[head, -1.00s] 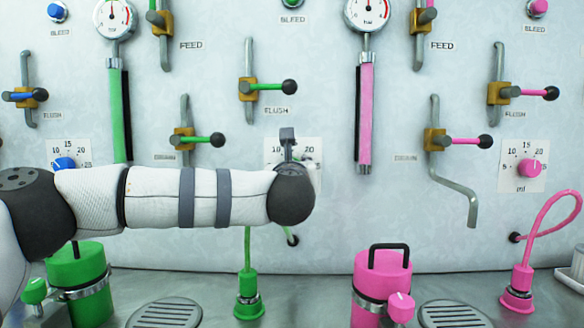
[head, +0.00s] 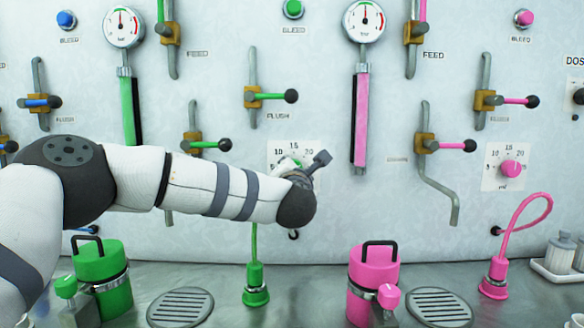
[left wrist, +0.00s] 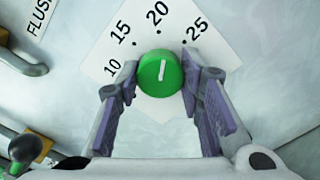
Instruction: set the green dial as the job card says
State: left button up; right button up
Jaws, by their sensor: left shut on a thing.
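The green dial (left wrist: 160,73) is a round knob with a white line, on a white scale card (left wrist: 98,63) reading 10, 15, 20 and 25. In the left wrist view the upper end of the line points close to the dot at 20. My left gripper (left wrist: 161,76) is shut on the dial, one finger on each side. My right gripper is not in view. No readable job card shows.
A pink dial (head: 511,168) sits on the wall at right. Green-handled valves (head: 289,96) and (head: 212,145) stick out near my left arm.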

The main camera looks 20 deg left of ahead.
pick_arm(q)
jog(key=shift+m, duration=3.3)
jog(key=o, duration=1.2)
jog(key=v, duration=1.2)
